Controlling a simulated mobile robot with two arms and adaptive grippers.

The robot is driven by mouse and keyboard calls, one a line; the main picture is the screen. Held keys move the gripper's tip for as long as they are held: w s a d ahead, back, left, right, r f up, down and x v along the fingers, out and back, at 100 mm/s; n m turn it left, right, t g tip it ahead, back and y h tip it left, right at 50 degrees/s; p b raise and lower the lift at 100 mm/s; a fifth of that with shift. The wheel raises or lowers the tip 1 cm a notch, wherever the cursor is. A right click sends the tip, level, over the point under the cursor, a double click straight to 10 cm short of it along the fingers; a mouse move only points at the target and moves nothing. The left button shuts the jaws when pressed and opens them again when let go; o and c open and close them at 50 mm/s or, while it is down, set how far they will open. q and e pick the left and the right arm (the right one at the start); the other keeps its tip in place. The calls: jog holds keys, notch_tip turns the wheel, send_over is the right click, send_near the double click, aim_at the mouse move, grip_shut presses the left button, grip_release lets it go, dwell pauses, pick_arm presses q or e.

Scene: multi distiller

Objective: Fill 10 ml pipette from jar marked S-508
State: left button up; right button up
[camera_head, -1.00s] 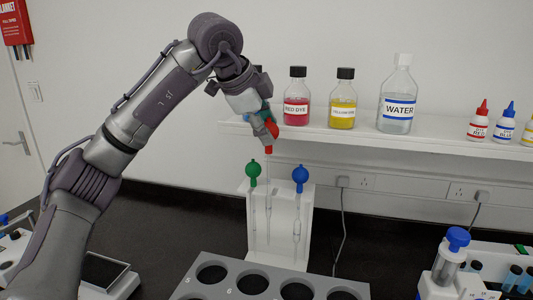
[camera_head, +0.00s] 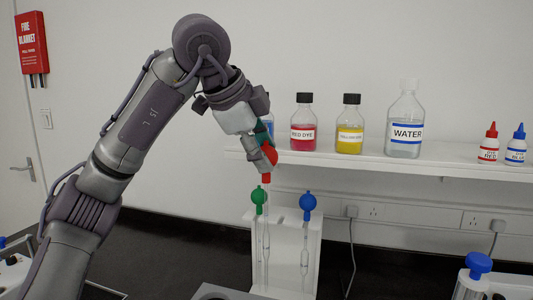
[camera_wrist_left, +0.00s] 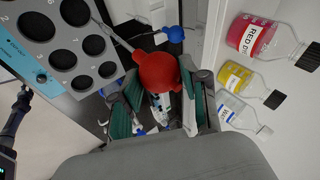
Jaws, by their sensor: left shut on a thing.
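My left gripper (camera_head: 265,148) is shut on the red bulb (camera_head: 269,158) of a glass pipette. In the left wrist view the red bulb (camera_wrist_left: 158,72) sits between the green-lined fingers. The pipette's thin glass tube (camera_head: 267,215) hangs upright at the white pipette stand (camera_head: 284,235), its lower part level with the stand; I cannot tell whether it touches. Two other pipettes stand there, one with a green bulb (camera_head: 258,197) and one with a blue bulb (camera_head: 308,203). No volume mark is readable. I see no jar marked S-508. My right gripper is not in view.
A white shelf (camera_head: 400,163) behind holds the red dye (camera_head: 303,125), yellow dye (camera_head: 349,127) and water (camera_head: 405,122) bottles and small droppers. A grey rack with round holes (camera_wrist_left: 60,38) lies in front of the stand. A blue-topped item (camera_head: 478,265) is at lower right.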

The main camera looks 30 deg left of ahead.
pick_arm(q)
jog(key=shift+s, duration=0.3)
jog(key=shift+r+p, duration=1.2)
jog(key=shift+r, duration=0.45)
